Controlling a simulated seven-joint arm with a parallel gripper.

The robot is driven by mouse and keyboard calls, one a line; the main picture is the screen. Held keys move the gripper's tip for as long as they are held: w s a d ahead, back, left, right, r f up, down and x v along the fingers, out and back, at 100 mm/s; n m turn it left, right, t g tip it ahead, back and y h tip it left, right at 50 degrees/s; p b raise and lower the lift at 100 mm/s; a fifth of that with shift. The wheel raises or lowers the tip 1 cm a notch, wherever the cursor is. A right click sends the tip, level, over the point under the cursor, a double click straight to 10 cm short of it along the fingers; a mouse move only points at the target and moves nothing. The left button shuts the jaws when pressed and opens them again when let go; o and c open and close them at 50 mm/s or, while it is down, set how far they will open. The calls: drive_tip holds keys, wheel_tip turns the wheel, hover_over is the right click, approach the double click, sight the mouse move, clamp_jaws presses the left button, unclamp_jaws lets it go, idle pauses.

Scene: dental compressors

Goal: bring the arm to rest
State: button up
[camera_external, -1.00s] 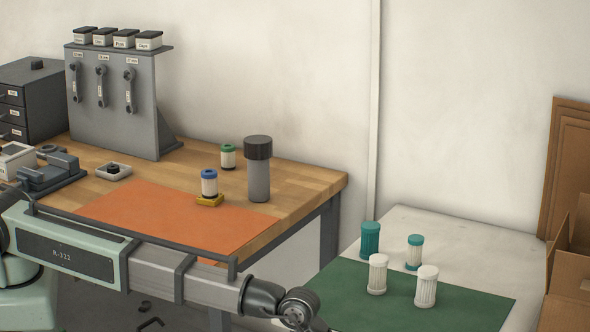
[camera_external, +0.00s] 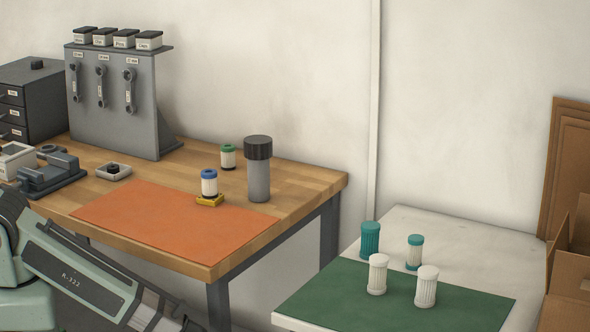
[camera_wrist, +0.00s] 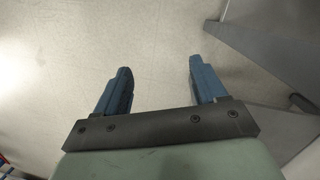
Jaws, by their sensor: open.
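My gripper (camera_wrist: 158,75) shows in the wrist view with its two blue fingers spread apart and nothing between them. It points at bare pale floor. In the external view only my arm's pale green and grey links show at the lower left, in front of the wooden bench; the gripper itself is out of that picture.
The wooden bench (camera_external: 310,178) carries an orange mat (camera_external: 170,220), a dark-capped grey cylinder (camera_external: 258,175) and a blue-topped filter (camera_external: 209,183) on a yellow base. The white table (camera_external: 460,235) holds a green mat (camera_external: 350,300) and several filters. Grey metal (camera_wrist: 285,40) stands at right in the wrist view.

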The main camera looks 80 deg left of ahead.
drive_tip(key=s+a+f+n+g, duration=0.2)
drive_tip(key=s+a, duration=0.2)
drive_tip(key=s, duration=0.7)
drive_tip(key=s+a+f+n+g, duration=0.2)
drive_tip(key=s+a, duration=0.3)
drive_tip(key=s, duration=0.6)
drive_tip(key=shift+f+n, duration=0.15)
drive_tip(key=shift+n, duration=0.35)
